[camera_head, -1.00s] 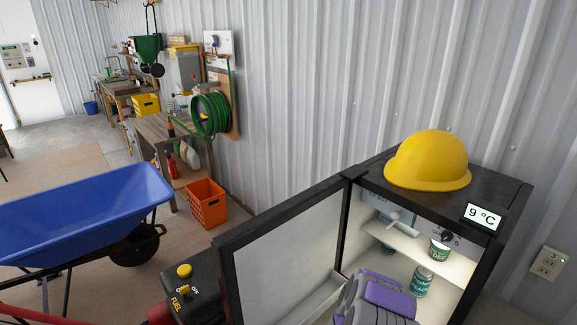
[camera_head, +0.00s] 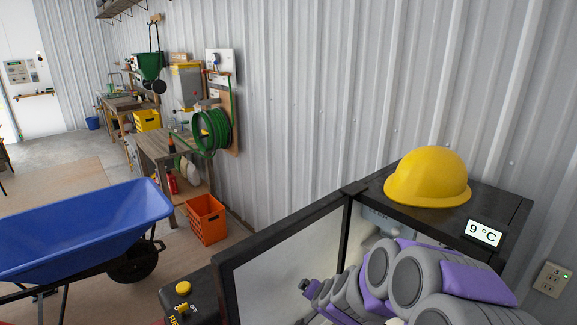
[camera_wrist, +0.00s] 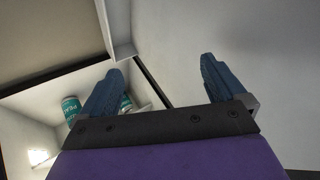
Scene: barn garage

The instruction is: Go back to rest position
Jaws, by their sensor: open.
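My gripper (camera_wrist: 162,82) is open in the wrist view, with two blue fingers wide apart and nothing between them. In the head view my grey and purple arm stretches across the front of the small black fridge (camera_head: 370,191), whose door (camera_head: 285,250) stands open. The fingertips are not clear in that view. Behind the left finger in the wrist view, a teal and white can (camera_wrist: 71,107) stands inside the lit fridge. A second can (camera_wrist: 126,103) is partly hidden by that finger. The arm hides most of the fridge interior in the head view.
A yellow hard hat (camera_head: 428,178) sits on the fridge beside a 9 °C display (camera_head: 484,233). A blue wheelbarrow (camera_head: 80,230) and orange crate (camera_head: 206,219) stand left. The corrugated wall (camera_head: 300,90) is behind.

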